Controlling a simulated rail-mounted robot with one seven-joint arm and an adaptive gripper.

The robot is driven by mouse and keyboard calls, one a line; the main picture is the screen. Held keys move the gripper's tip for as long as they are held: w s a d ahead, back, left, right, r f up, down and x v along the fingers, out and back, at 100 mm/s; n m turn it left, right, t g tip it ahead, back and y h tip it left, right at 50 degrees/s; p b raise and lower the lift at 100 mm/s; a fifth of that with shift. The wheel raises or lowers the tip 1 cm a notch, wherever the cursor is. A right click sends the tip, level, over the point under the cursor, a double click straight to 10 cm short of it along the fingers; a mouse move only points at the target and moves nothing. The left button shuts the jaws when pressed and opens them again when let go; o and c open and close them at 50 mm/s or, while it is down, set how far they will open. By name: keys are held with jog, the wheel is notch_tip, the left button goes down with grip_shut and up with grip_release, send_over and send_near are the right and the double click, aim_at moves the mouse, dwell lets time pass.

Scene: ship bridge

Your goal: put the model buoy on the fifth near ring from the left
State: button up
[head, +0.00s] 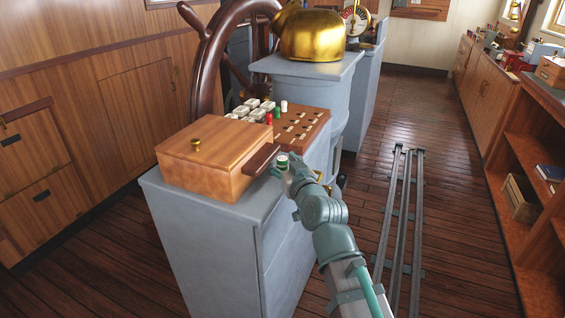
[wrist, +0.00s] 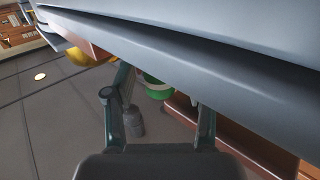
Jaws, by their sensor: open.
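My gripper (head: 284,172) is at the front right corner of the grey console, beside the wooden box. It is open, with a small green and white round thing (head: 282,160) at its fingers. In the wrist view that green thing (wrist: 158,88) shows between the two fingers (wrist: 162,104), partly hidden by a grey edge; I cannot tell if they touch it, or whether it is the model buoy. A wooden board (head: 311,122) with rows of small pale marks lies behind the box. I cannot make out single rings. Small red (head: 268,118), green (head: 277,112) and white (head: 284,106) pieces stand at its left.
The wooden box (head: 205,168) with a brass knob fills the console's near top. A dark wooden bar (head: 262,158) sticks out at its right. Several white blocks (head: 250,110) lie behind it. A ship's wheel (head: 207,60) and brass dome (head: 313,38) stand beyond. Floor rails (head: 404,210) run right.

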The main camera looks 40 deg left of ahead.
aim_at(284, 165)
jog(key=shift+r, duration=0.1)
jog(key=shift+r+p, duration=0.15)
jog(key=shift+p, duration=0.15)
jog(key=v, duration=0.6)
jog(key=shift+s+d, duration=0.2)
jog(key=shift+d+f+b, duration=0.15)
jog(key=shift+f+b, duration=0.2)
jog(key=shift+b, duration=0.5)
jog(key=b+v, duration=0.4)
jog(key=b, duration=0.4)
jog(key=shift+s+d+r, duration=0.1)
jog(key=shift+s+d, duration=0.15)
jog(key=shift+d, duration=0.05)
jog(key=shift+o, duration=0.7)
jog(key=shift+d+b, duration=0.1)
jog(key=shift+b, duration=0.25)
jog(key=shift+s+d+r, duration=0.1)
jog(key=shift+r, duration=0.05)
jog(key=shift+r, duration=0.1)
